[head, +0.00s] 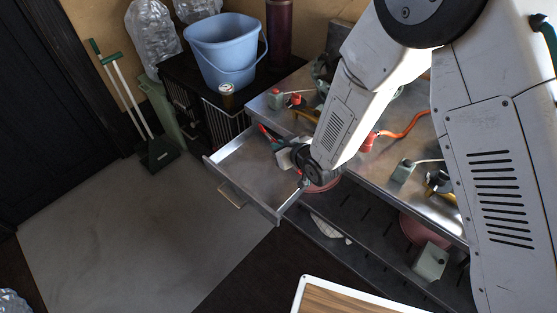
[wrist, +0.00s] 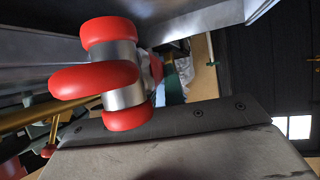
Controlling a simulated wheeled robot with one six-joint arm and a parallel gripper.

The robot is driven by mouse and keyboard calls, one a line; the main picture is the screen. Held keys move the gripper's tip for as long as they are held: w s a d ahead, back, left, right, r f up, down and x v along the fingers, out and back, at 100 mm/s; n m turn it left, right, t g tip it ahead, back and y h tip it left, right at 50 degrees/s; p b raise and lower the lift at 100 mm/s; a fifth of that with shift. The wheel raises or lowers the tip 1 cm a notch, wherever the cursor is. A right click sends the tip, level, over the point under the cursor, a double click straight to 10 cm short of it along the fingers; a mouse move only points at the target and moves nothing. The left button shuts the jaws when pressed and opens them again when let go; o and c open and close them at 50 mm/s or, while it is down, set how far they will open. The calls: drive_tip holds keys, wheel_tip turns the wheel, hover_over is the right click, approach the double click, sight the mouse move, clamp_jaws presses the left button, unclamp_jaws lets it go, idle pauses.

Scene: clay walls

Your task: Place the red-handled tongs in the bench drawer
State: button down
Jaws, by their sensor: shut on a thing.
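The bench drawer (head: 250,178) is pulled open from the metal bench, with its brass handle (head: 231,195) on the front. My gripper (head: 285,153) is over the drawer's back part, close to the bench edge. It is shut on what seems to be the red-handled tongs (head: 266,132), of which a red end shows beyond the jaws. In the wrist view, thick red parts around a steel collar (wrist: 122,75) sit close to the camera, beside a grey finger pad (wrist: 180,150). My arm and gripper hide most of the tongs. I cannot tell whether they touch the drawer.
The benchtop (head: 385,150) holds red and green items and an orange hose (head: 405,127). A blue bucket (head: 222,48) and a can (head: 227,96) stand on a black cabinet at the back. A lower shelf (head: 350,240) runs under the bench. The floor (head: 130,220) left of the drawer is clear.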

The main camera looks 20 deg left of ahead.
sight(281, 172)
wheel_tip(281, 172, down, 10)
drive_tip(key=shift+w+r, duration=0.1)
idle(0.4)
drive_tip(key=shift+f, duration=0.2)
drive_tip(key=c, duration=1.5)
unclamp_jaws()
drive_tip(key=shift+r, duration=0.2)
drive_tip(key=v, duration=1.2)
